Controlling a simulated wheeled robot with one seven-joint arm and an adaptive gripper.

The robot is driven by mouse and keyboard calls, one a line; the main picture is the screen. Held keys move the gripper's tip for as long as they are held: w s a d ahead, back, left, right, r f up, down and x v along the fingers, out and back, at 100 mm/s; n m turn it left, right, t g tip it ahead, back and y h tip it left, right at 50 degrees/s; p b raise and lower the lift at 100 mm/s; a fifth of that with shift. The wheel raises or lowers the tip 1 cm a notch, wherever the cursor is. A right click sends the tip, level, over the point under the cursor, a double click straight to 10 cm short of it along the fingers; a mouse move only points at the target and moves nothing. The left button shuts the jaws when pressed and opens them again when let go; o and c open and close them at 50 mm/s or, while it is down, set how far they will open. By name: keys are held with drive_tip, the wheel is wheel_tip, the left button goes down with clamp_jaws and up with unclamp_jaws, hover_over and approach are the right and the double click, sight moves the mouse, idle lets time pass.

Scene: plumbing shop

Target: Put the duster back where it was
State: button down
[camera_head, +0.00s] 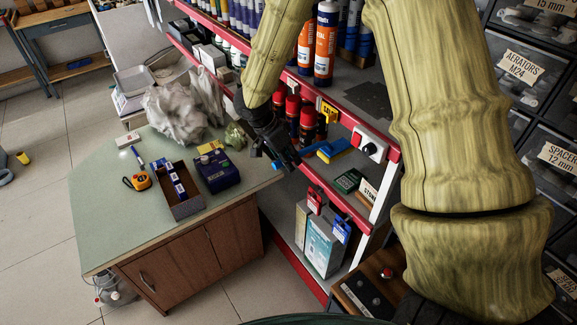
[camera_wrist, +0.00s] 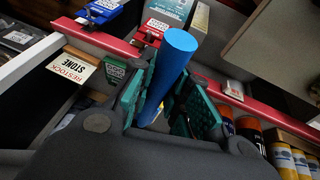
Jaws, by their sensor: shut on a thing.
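The duster (camera_head: 335,149) has a blue body and a yellow edge. In the head view it sticks out to the right of my gripper (camera_head: 287,158), in front of the red shelf unit. In the wrist view my gripper (camera_wrist: 172,105) is shut around a plain blue round handle (camera_wrist: 178,52), which seems to be the duster's. The handle stands between the two green-padded fingers. I cannot tell whether the duster touches the shelf.
The red-edged shelf (camera_head: 338,203) bears cans, a small green box (camera_head: 347,181) and a sign. To the left, the green-topped counter (camera_head: 105,205) holds a box of small packs (camera_head: 186,205), a dark blue device (camera_head: 217,171), an orange tape measure (camera_head: 138,181) and crumpled plastic (camera_head: 178,108). Its front left is clear.

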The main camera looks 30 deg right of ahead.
wheel_tip(320, 180, down, 3)
drive_tip(key=shift+f+p, duration=0.2)
drive_tip(key=shift+p, duration=0.2)
drive_tip(key=c, duration=1.4)
unclamp_jaws()
drive_tip(key=shift+o, duration=0.2)
drive_tip(key=b+v, duration=0.1)
drive_tip(key=v, duration=1.1)
